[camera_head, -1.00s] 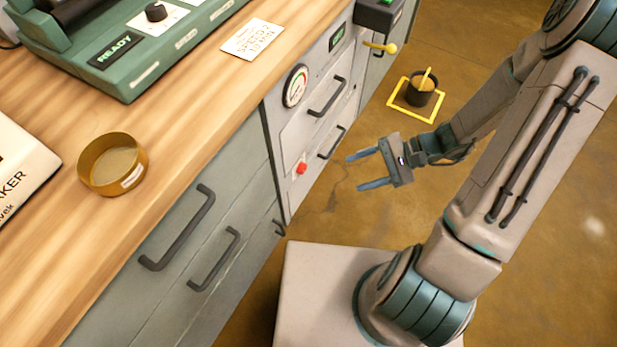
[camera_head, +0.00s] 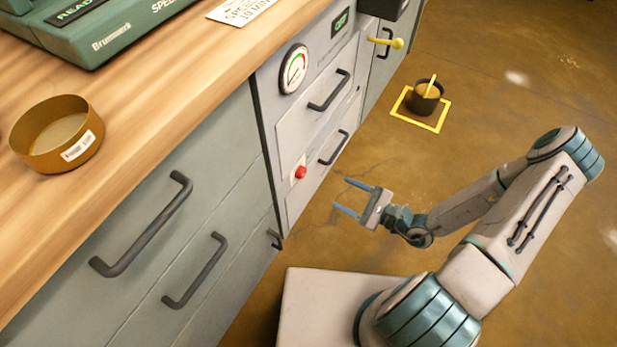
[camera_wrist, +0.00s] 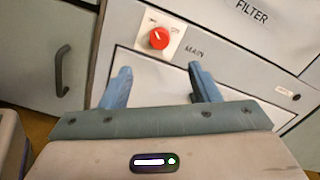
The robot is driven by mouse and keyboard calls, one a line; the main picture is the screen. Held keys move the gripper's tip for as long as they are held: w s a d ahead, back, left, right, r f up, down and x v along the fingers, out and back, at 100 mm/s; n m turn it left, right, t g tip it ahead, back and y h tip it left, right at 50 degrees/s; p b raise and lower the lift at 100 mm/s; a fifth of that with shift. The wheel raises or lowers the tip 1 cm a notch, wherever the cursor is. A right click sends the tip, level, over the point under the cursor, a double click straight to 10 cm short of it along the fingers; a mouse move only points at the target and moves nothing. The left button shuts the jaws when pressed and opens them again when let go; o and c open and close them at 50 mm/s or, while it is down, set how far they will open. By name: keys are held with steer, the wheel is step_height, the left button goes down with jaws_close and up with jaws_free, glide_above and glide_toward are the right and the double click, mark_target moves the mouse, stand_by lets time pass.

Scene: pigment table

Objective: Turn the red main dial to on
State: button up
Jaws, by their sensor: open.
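The red main dial (camera_wrist: 159,39) sits on a pale square plate on the grey cabinet front, beside the word MAIN. In the head view the red dial (camera_head: 300,172) shows small, low on the cabinet face. My gripper (camera_head: 346,197) is open and empty, with its blue fingers pointing toward the cabinet, to the right of the dial and apart from it. In the wrist view my gripper (camera_wrist: 160,80) has the dial beyond and between its two fingertips, touching neither. The dial's pointer mark is too small to read for sure.
Drawer handles (camera_head: 328,92) stick out of the cabinet front, and another handle (camera_wrist: 62,70) is left of the dial. A round gauge (camera_head: 294,69) and a yellow lever (camera_head: 391,43) are higher up. A dark pot (camera_head: 425,97) stands on the floor.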

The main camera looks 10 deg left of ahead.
mark_target(304, 174)
steer(key=b+x, duration=0.3)
steer(key=x, duration=0.9)
steer(key=shift+a, duration=0.15)
steer(key=c, duration=1)
